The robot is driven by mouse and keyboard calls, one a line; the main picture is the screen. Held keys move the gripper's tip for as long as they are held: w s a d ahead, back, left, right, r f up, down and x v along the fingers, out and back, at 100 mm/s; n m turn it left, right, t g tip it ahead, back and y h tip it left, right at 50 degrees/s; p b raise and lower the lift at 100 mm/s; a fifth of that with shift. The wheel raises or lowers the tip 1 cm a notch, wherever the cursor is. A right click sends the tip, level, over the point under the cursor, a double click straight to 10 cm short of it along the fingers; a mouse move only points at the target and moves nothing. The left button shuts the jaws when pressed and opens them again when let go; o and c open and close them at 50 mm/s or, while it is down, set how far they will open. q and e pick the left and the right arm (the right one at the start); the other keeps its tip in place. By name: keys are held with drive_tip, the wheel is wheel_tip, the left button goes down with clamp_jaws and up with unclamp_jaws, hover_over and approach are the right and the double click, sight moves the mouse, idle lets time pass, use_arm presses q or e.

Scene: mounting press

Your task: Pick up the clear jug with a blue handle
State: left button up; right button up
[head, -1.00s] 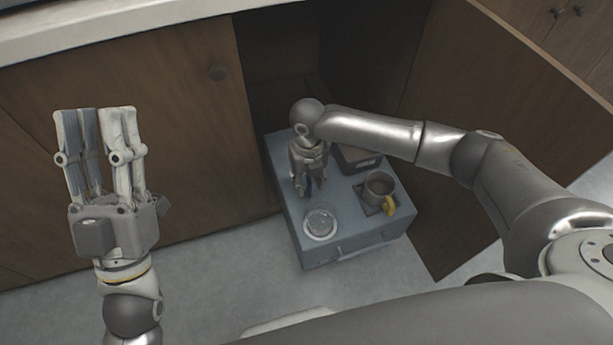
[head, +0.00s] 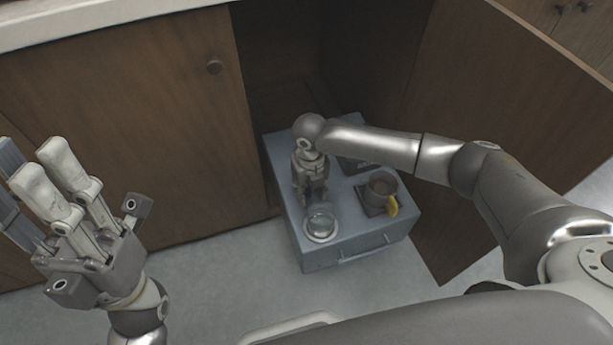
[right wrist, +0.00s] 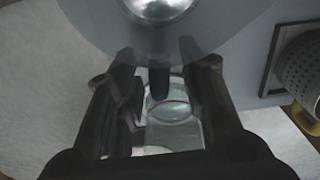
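The clear jug (head: 322,229) stands on the blue-grey box, near its front left, in the head view. My right gripper (head: 314,203) points down just behind it and hides the handle there. In the right wrist view, clear rounded glass (right wrist: 174,112) and a dark bar (right wrist: 158,82), apparently the blue handle, show between the two fingers of my right gripper (right wrist: 160,60). A gap shows between the fingers and the bar, so the gripper looks open. My left gripper (head: 45,165) is raised at the far left, open and empty.
The blue-grey box (head: 345,248) also carries a grey mug with a yellow handle (head: 383,187), right of the jug, and a dark item partly behind my right arm. Brown cabinet doors (head: 130,120) flank the box. Grey floor (head: 225,270) in front is clear.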

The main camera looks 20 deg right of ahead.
drive_tip(key=shift+c, duration=0.4)
clamp_jaws()
drive_tip(key=shift+r, duration=0.15)
